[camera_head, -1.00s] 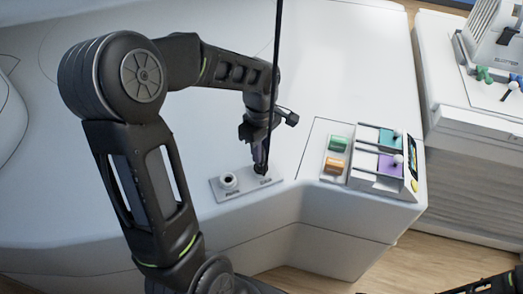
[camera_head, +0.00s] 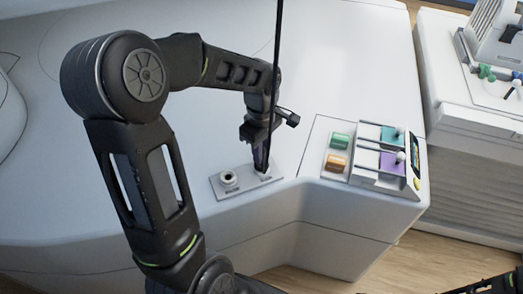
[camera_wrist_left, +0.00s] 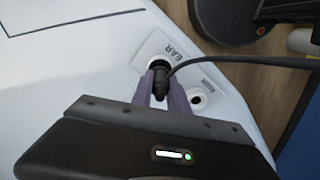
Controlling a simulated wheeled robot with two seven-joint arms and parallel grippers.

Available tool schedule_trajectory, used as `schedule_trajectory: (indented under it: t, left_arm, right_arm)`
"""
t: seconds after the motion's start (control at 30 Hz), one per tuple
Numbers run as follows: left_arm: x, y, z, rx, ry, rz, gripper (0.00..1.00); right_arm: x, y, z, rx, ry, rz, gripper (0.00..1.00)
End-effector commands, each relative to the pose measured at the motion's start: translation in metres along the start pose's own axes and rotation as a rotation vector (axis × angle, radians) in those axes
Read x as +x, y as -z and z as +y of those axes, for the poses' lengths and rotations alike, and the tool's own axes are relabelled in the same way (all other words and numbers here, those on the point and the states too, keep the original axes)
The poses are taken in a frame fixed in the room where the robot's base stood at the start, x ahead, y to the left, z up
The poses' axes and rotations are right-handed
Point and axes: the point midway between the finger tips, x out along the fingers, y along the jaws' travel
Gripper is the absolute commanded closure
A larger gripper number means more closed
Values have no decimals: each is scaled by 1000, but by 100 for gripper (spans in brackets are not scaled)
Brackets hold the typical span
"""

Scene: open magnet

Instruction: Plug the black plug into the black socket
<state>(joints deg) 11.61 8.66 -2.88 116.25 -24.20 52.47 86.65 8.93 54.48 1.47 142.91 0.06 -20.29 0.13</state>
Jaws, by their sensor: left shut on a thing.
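The black plug (camera_wrist_left: 157,85) is between the purple fingertips of my left gripper (camera_wrist_left: 161,91), which is shut on it. In the head view the left gripper (camera_head: 262,158) points down at the right part of the socket plate (camera_head: 246,187). The black socket (camera_wrist_left: 157,63) is by the "EAR" label, and the plug's front end overlaps it in the wrist view. I cannot tell how deep the plug sits. In the head view the gripper hides the black socket.
A white socket (camera_head: 229,179) is left of the gripper on the same plate. A black cable (camera_head: 276,60) rises past my wrist. A panel with green and orange buttons (camera_head: 337,163) and levers (camera_head: 400,157) is to the right. The white console top is clear at left.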

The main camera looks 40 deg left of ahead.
Motion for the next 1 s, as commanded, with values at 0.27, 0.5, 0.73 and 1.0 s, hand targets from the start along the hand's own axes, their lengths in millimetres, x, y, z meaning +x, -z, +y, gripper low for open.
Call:
schedule_trajectory:
  t: [0.27, 0.5, 0.73, 1.0]
  left_arm:
    - [7, 0, 0, 0, 0, 0, 100]
    - [11, 0, 0, 1, 0, 0, 100]
    - [13, 0, 0, 1, 0, 0, 100]
    - [13, 0, 0, 0, 0, 0, 70]
  right_arm:
    - [5, 0, 2, 0, 0, 0, 64]
    - [9, 0, 4, 0, 0, 0, 64]
    - [11, 0, 4, 0, 0, 0, 64]
    - [11, 0, 4, 0, 0, 0, 64]
